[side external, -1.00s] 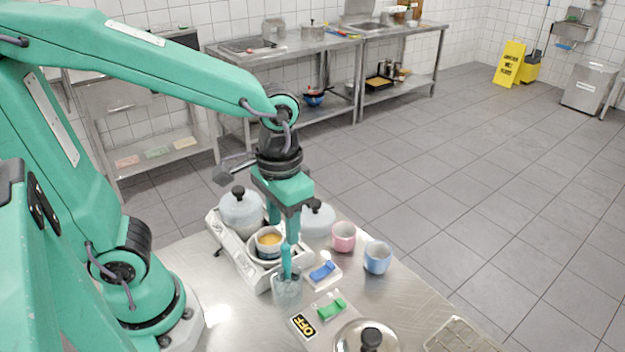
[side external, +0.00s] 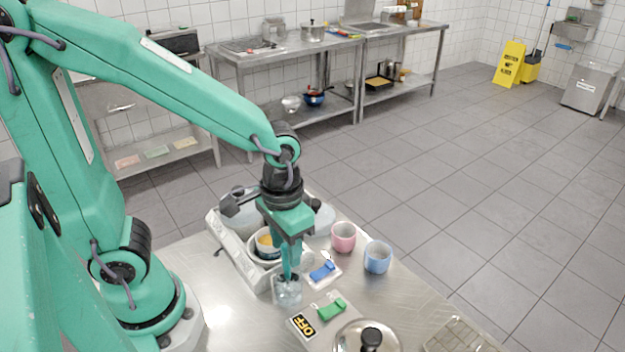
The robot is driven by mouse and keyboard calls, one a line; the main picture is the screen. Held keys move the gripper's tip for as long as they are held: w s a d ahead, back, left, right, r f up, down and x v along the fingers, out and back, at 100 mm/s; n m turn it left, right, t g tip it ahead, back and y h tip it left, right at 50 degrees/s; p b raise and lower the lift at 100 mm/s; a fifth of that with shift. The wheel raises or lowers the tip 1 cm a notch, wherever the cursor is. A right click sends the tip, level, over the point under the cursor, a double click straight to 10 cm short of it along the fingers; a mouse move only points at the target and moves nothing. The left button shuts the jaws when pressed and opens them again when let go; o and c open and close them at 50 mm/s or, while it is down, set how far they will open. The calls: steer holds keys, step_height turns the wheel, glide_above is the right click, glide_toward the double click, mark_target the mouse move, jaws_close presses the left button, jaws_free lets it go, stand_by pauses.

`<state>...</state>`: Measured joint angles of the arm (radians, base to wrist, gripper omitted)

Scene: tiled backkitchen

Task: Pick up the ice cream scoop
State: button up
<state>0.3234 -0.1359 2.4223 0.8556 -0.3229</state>
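The ice cream scoop (side external: 286,271) seems to be the teal-handled thing standing upright in a clear container (side external: 287,294) on the metal table. Only a little of its handle shows. My gripper (side external: 291,262) points straight down with its fingers at the handle, just above the container's rim. The fingers overlap the handle in this view. I cannot tell whether they are closed on it or still apart.
A white stove (side external: 222,238) with pots and a bowl (side external: 262,240) stands close on the left. A blue switch (side external: 322,270), a green switch (side external: 331,309), a pink cup (side external: 343,237) and a blue cup (side external: 377,257) lie right. A lidded pot (side external: 350,345) stands in front.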

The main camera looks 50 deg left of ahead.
steer(key=shift+f, duration=1)
jaws_close()
